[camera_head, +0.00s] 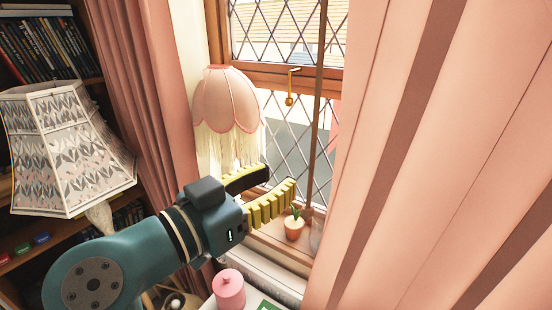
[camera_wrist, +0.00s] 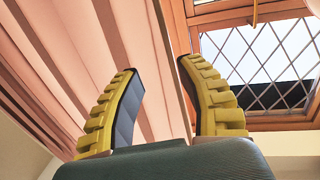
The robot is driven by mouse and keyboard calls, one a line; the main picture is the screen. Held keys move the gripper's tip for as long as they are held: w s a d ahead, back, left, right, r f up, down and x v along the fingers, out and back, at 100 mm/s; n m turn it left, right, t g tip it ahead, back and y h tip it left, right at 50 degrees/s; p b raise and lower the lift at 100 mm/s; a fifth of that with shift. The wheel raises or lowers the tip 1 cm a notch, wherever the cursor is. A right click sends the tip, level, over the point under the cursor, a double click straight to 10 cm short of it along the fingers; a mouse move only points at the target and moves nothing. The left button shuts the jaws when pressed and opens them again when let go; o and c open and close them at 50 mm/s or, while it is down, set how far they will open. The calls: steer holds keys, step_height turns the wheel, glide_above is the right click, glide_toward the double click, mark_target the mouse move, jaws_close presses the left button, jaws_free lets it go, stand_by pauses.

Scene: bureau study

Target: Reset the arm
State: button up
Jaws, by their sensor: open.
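My gripper (camera_head: 262,192) has yellow ridged fingers with dark inner pads. In the head view it is held up in front of the window, between the pink fringed lamp and the small potted plant. The wrist view shows my gripper (camera_wrist: 162,95) with its two fingers spread apart and nothing between them. Behind the fingers there are a pink curtain (camera_wrist: 65,60) and the latticed window (camera_wrist: 265,65). My teal arm reaches in from the lower left in the head view.
The pink fringed lamp (camera_head: 228,105) stands behind the gripper. A potted plant (camera_head: 294,226) is on the sill just below the fingers. A pink canister (camera_head: 228,289) stands below the wrist. A patterned lampshade (camera_head: 65,150) and bookshelf (camera_head: 42,45) are left; a curtain (camera_head: 440,170) fills the right.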

steer(key=s+d+f+m+y+p, duration=0.1)
steer(key=s+d+p, duration=0.15)
steer(key=d, duration=0.65)
steer(key=s+d+f+y+p, duration=0.15)
steer(key=d+p, duration=0.25)
steer(key=d, duration=0.5)
steer(key=s+a+r+n+t+y, duration=0.7)
steer(key=s+r+n+t+y, duration=0.1)
steer(key=r, duration=0.2)
steer(key=shift+s+a+r+n+y, duration=0.3)
steer(key=shift+a+y, duration=0.05)
